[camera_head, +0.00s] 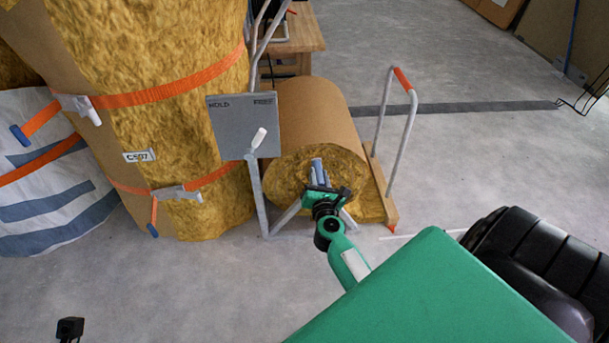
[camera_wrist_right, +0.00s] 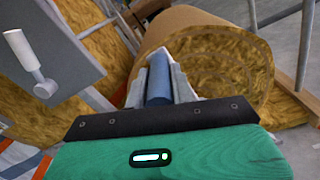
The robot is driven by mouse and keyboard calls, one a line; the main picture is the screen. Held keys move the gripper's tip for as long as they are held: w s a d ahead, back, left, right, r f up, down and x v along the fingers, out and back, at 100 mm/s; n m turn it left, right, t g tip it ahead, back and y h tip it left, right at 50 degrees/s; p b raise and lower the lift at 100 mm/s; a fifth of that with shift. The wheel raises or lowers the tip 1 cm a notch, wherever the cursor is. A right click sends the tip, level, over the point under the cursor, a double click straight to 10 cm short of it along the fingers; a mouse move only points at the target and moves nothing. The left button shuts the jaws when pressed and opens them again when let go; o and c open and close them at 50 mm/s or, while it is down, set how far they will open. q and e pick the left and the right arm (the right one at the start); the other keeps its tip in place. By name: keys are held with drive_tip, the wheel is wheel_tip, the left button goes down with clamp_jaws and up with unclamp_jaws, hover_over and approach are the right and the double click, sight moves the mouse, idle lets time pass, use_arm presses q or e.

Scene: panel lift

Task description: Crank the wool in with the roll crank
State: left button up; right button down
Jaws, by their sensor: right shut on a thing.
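The wool roll (camera_head: 312,105) is yellow with a brown paper wrap, and its round end faces me at the centre of the head view. It also shows in the right wrist view (camera_wrist_right: 215,62). The blue grip of the roll crank (camera_wrist_right: 158,80) stands in front of the roll's end. My right gripper (camera_head: 320,180) is shut on this grip, with a finger on each side of it in the right wrist view. The gripper hides the crank's arm and part of the roll's end.
A grey plate (camera_head: 228,128) marked HOLD and FREE, with a white lever (camera_head: 257,140), stands left of the roll. Tall strapped wool (camera_head: 180,75) fills the left. A metal hoop with an orange grip (camera_head: 402,79) stands right of the roll.

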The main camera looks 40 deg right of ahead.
drive_tip(key=shift+s+d+f+m+b, duration=0.1)
drive_tip(key=shift+s+d+m, duration=0.45)
drive_tip(key=shift+d, duration=0.2)
drive_tip(key=shift+s+d+f+m+b, duration=0.15)
drive_tip(key=shift+s+d+m, duration=0.25)
drive_tip(key=shift+d+m, duration=0.3)
drive_tip(key=shift+s+d+m+b, duration=0.1)
drive_tip(key=shift+s+d+m, duration=0.4)
drive_tip(key=shift+d, duration=0.35)
drive_tip(key=c, duration=1.2)
unclamp_jaws()
drive_tip(key=shift+a, duration=0.15)
